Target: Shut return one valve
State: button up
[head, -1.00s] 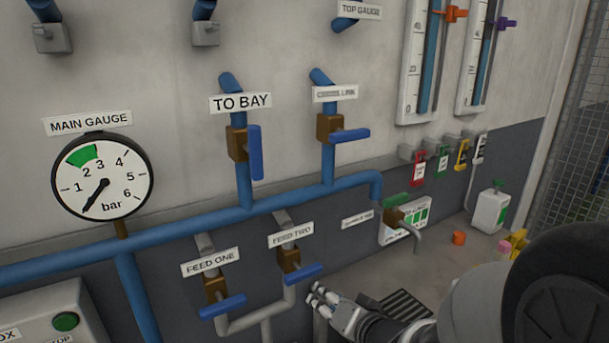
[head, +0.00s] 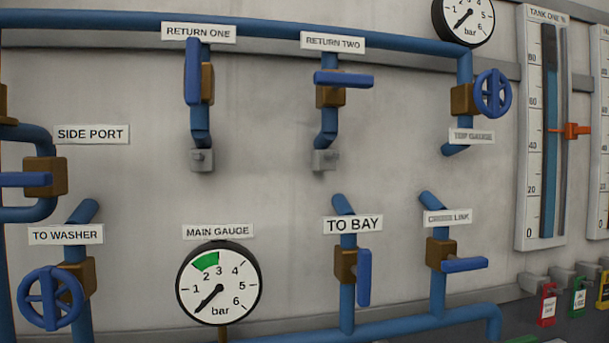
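The return one valve has a brass body (head: 207,84) and a blue lever handle (head: 192,71), under the RETURN ONE label (head: 199,33) at upper left. Its handle stands vertical, in line with its blue pipe. Beside it on the right, the return two valve (head: 330,94) has its handle (head: 343,79) lying horizontal, across its pipe. My gripper is not in the head view now.
The main gauge (head: 219,283) reads near zero, below the return valves. The to bay handle (head: 364,277) is vertical and the cross link handle (head: 464,264) horizontal. A handwheel (head: 493,93) sits right of return two.

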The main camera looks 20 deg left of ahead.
aim_at(193, 44)
jog(key=u, duration=1.55)
jog(key=i+j, duration=0.1)
jog(key=j, duration=0.4)
